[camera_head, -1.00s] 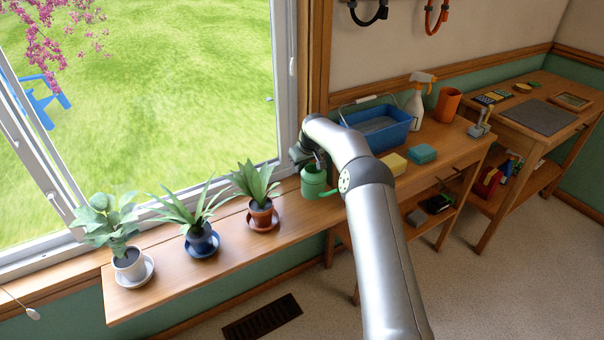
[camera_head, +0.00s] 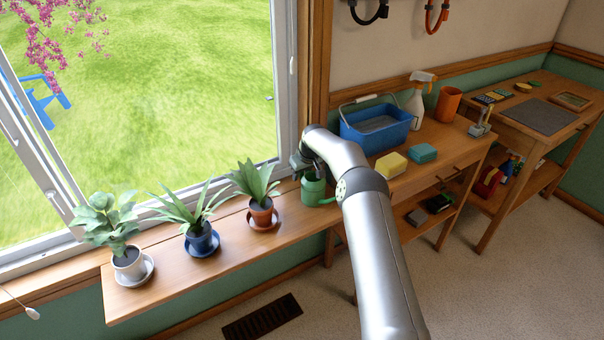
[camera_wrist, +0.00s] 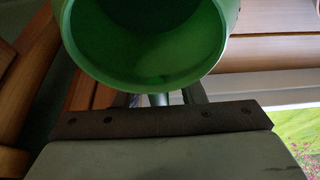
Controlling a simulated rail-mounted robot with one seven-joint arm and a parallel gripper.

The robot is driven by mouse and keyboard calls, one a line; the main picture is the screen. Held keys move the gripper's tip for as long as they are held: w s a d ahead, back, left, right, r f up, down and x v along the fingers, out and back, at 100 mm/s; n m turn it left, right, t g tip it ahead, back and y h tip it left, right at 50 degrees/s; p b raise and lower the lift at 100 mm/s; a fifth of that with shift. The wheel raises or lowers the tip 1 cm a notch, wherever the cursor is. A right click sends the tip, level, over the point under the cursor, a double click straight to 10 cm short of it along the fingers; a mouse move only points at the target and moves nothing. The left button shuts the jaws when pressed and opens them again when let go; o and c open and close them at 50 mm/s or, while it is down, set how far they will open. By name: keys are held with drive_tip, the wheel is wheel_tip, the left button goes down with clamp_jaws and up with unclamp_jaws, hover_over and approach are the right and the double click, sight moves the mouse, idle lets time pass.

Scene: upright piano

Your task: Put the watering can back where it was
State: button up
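The green watering can (camera_head: 313,190) is upright at the right end of the window shelf, right of the plants, and appears to rest on it. Its wide round rim and hollow inside fill the top of the wrist view (camera_wrist: 150,40). My gripper (camera_head: 305,165) is at the can's upper back side, partly hidden by my wrist. In the wrist view, my fingers (camera_wrist: 165,97) stand on either side of a thin green upright part, likely the handle, with dark gaps beside it. The fingertips are hidden behind the can.
Three potted plants stand left of the can; the nearest is in a terracotta pot (camera_head: 262,212). The window frame (camera_head: 287,80) rises behind. To the right, a wooden bench (camera_head: 450,150) holds a blue tub (camera_head: 376,137), a yellow sponge (camera_head: 391,164), a teal block and a spray bottle.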

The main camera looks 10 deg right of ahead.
drive_tip(key=shift+d+r, duration=0.1)
drive_tip(key=shift+r, duration=0.4)
drive_tip(key=v, duration=1.1)
drive_tip(key=shift+s+r+p, duration=0.25)
drive_tip(key=shift+p, duration=0.1)
drive_tip(key=s+a+r+g+h, duration=0.1)
drive_tip(key=s+r, duration=0.2)
drive_tip(key=s, duration=0.4)
drive_tip(key=s+a+r, duration=0.1)
drive_tip(key=s+r, duration=0.3)
drive_tip(key=s, duration=0.2)
drive_tip(key=s+d+m+g, duration=0.1)
drive_tip(key=s+m, duration=0.1)
drive_tip(key=s, duration=1.8)
drive_tip(key=s+d+f+m+g, duration=0.1)
drive_tip(key=s+d+m+g, duration=0.1)
drive_tip(key=s, duration=1.8)
drive_tip(key=shift+f+m+h, duration=0.15)
drive_tip(key=shift+m+h, duration=0.15)
drive_tip(key=shift+h, duration=0.1)
